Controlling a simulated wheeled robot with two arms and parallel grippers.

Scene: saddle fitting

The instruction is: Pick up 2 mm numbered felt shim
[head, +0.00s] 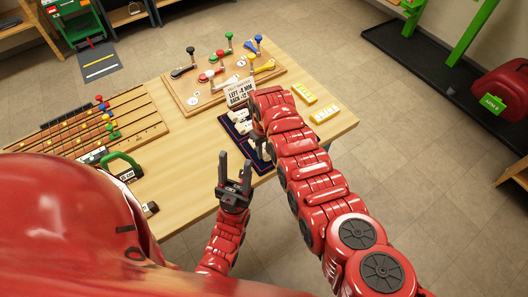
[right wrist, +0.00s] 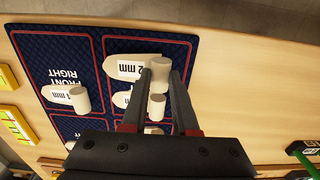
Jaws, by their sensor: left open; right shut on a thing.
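The 2 mm felt shim (right wrist: 132,67) is a cream wedge printed "2 mm" with a cylindrical knob. In the right wrist view its knob (right wrist: 160,70) sits between the fingertips of my right gripper (right wrist: 162,82), which is shut on it. The shim appears over the navy mat (right wrist: 75,50); I cannot tell if it touches the mat. In the head view my right arm partly hides the mat (head: 226,121) and the held shim. My left gripper (head: 235,172) is open and empty in front of the table's near edge.
Other cream shims, one marked "1 mm" (right wrist: 62,95), lie on the mat close by. Yellow blocks (head: 325,113) lie to the right. A card (head: 240,93) and a board with coloured levers (head: 200,92) stand behind. A green-handled tool (head: 122,163) lies left.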

